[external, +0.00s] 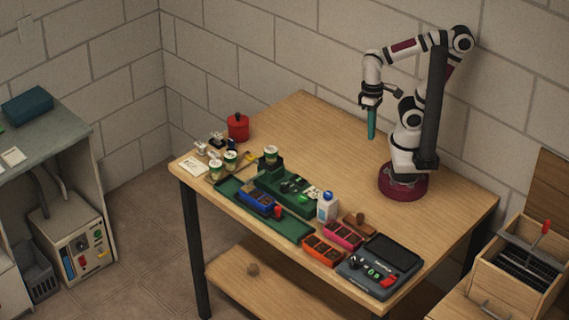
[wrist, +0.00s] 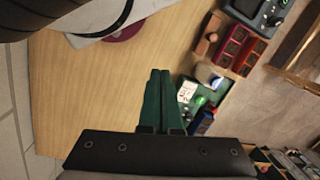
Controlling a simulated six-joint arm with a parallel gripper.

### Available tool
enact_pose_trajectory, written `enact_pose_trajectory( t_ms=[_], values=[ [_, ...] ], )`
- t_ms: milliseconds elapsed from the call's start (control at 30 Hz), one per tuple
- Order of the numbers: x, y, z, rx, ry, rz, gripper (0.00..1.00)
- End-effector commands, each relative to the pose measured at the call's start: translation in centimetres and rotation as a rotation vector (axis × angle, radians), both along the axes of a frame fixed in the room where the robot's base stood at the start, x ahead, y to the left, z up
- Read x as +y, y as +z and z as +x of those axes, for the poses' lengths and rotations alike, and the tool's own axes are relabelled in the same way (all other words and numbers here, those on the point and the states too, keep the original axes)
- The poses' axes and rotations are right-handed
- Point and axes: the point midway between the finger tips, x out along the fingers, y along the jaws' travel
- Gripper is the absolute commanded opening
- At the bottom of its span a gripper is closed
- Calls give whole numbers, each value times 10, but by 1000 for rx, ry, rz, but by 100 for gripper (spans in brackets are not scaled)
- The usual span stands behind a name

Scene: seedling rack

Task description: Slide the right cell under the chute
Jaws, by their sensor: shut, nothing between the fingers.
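My gripper (external: 371,137) hangs high above the table beside my base, its long teal fingers pointing down, shut and empty. In the wrist view its fingers (wrist: 160,72) lie together over bare wood. A blue divided cell (external: 257,201) sits on the long green tray (external: 297,232) in front of a dark green station (external: 268,173) with a green button and a card. I take this station as the chute's place; its opening is too small to make out. A pink cell (external: 343,235) and an orange cell (external: 324,250) stand to the right, off the tray.
A white bottle (external: 327,209) stands between the station and the pink cell. A wooden stamp (external: 360,222) and a dark control box (external: 378,266) are further right. Cups (external: 215,169) and a red pot (external: 238,128) stand at left. The table's back middle is clear.

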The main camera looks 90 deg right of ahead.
Motion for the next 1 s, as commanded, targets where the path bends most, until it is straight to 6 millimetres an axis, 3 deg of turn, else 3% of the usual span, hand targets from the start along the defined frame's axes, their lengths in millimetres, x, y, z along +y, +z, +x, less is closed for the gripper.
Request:
enact_pose_trajectory(
  t_ms=[400, 433, 533, 567, 633, 733, 800, 900, 1000],
  values=[
    [0, 0, 0, 0, 0, 0, 0],
    [0, 0, 0, 0, 0, 0, 2],
    [1, 7, 13, 9, -16, -7, 20],
    [2, 12, 26, 15, -30, -13, 25],
    [10, 26, 71, 36, -86, -42, 38],
    [37, 32, 154, 57, -199, -97, 56],
    [63, 22, 205, 62, -277, -133, 57],
    [99, 0, 256, 57, -370, -169, 57],
    [123, -18, 281, 49, -431, -189, 57]
  ],
)
